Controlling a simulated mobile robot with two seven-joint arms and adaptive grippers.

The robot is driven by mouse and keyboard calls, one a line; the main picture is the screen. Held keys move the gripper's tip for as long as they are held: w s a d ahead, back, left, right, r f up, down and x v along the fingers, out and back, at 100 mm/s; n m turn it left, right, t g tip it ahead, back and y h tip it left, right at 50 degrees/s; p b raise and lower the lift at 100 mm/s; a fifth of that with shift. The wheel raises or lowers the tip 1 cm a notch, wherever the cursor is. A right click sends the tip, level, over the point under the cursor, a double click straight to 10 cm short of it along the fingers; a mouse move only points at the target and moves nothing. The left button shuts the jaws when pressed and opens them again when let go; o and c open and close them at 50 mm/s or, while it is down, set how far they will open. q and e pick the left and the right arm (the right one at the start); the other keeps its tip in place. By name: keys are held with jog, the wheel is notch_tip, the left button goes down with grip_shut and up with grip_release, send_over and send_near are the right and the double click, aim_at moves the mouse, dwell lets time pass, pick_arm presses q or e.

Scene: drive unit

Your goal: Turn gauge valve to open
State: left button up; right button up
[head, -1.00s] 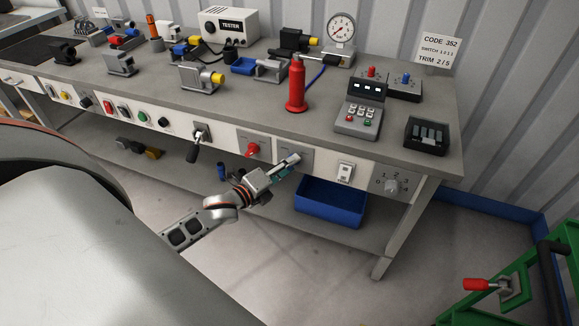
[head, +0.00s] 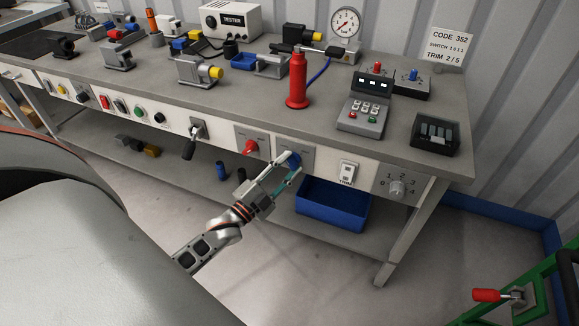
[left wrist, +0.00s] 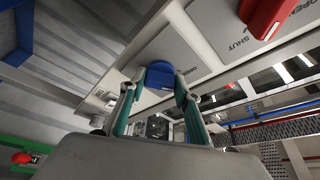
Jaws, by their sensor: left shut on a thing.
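A blue knob (head: 293,160) sits on a grey plate (head: 307,153) on the bench's front panel. It also shows in the left wrist view (left wrist: 160,74), with partly hidden lettering on the plate. My left gripper (head: 287,170) reaches it from below. In the left wrist view its two fingers (left wrist: 160,90) lie on either side of the blue knob, shut on it. A round pressure gauge (head: 346,23) stands on the bench above. A red handle (head: 250,147) sits on the neighbouring plate, marked OPEN and SHUT in the wrist view. My right gripper is not in view.
Right of the blue knob are a white switch (head: 347,172) and a numbered rotary dial (head: 397,188). A blue bin (head: 330,211) stands on the shelf below my gripper. A green frame with a red handle (head: 486,295) is at the lower right.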

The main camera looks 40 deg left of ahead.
pick_arm(q)
jog(key=n+y, duration=0.1)
jog(key=n, duration=0.1)
jog(key=shift+f+n+t, duration=0.1)
jog(key=shift+n+t, duration=0.3)
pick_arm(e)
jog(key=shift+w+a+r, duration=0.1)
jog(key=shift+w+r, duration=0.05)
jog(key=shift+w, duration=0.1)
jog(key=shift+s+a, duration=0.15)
pick_arm(q)
jog(key=o, duration=1.1)
jog(key=shift+o, duration=0.2)
jog(key=v, duration=1.2)
jog(key=shift+d, duration=0.1)
